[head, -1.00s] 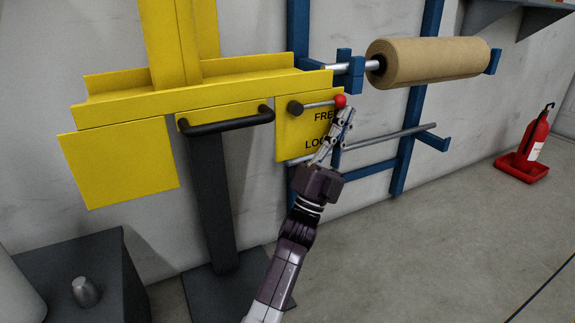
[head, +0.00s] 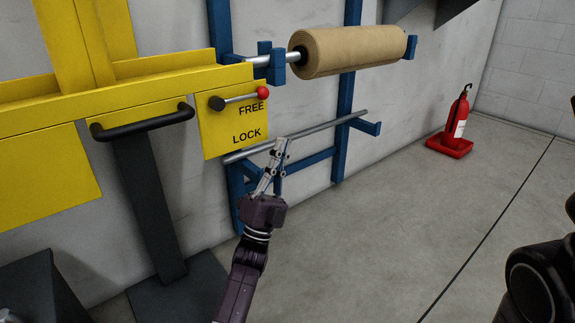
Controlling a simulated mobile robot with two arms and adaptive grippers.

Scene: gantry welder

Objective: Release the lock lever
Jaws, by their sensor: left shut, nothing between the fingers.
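The lock lever (head: 240,99) is a short metal rod with a dark pivot hub at its left end and a red ball knob (head: 263,93) at its right end. It points right and slightly up, beside the word FREE on the yellow plate (head: 222,130). The word LOCK is printed lower on the plate. My left gripper (head: 281,146) is shut and empty. In the picture it is below and right of the knob, apart from it. Nothing hides the lever. My right gripper does not show; a dark part of my own body is at the lower right.
A black handle bar (head: 143,122) sits left of the plate on the yellow beam. A blue rack (head: 346,110) holds a brown roll (head: 350,50) and a lower metal bar (head: 318,133). A red fire extinguisher (head: 458,118) stands at right. The floor (head: 380,230) is clear.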

